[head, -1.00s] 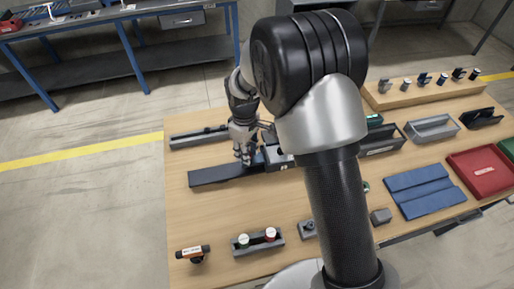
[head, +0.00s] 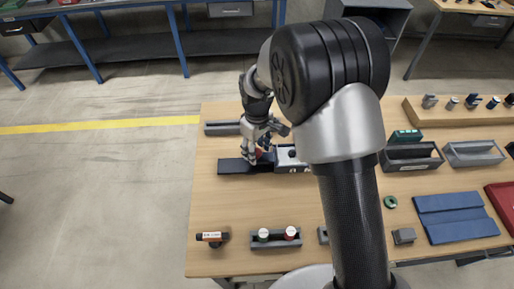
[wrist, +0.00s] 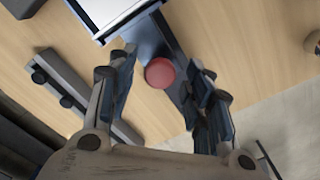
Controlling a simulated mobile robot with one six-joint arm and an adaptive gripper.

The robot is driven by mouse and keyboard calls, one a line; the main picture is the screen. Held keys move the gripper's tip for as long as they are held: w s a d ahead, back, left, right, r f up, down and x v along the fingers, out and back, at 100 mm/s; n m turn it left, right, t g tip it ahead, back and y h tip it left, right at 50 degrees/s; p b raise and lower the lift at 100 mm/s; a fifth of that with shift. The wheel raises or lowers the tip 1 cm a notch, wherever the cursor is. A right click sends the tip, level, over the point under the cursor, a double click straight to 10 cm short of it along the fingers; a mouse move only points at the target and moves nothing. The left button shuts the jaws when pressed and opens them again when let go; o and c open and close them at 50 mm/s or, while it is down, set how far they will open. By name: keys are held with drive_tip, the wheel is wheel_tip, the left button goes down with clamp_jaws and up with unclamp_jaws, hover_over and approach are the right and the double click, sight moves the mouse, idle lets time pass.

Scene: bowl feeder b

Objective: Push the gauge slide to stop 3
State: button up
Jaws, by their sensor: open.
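The gauge is a long dark rail (head: 236,167) lying on the wooden table, with a grey block (head: 290,157) at its right end. A round red knob (wrist: 160,73) stands on the dark rail in the wrist view; in the head view it is mostly hidden by my fingers. My gripper (head: 257,156) is low over the rail, just left of the block. In the wrist view my gripper (wrist: 161,65) is open, with one finger on each side of the knob. Whether a finger touches it I cannot tell. No stop numbers are readable.
A grey bar (head: 222,128) lies behind the rail. Bins (head: 410,157) and a blue mat (head: 458,217) are to the right. Bare table lies before the rail.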

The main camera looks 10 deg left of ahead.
wheel_tip(320, 180, up, 12)
idle(0.7)
idle(0.4)
drive_tip(key=s+d+r+m+t+b, duration=0.2)
drive_tip(key=s+d+r+m, duration=0.3)
drive_tip(key=s+d+r, duration=0.55)
drive_tip(key=s+d+m+t, duration=0.1)
drive_tip(key=s+d+m, duration=0.2)
drive_tip(key=s+d, duration=0.2)
drive_tip(key=s+d+m+t+b, duration=0.1)
drive_tip(key=s+d+m, duration=0.2)
drive_tip(key=s, duration=0.7)
drive_tip(key=shift+d+f+t, duration=0.3)
drive_tip(key=shift+d+f, duration=0.15)
drive_tip(key=shift+d, duration=0.7)
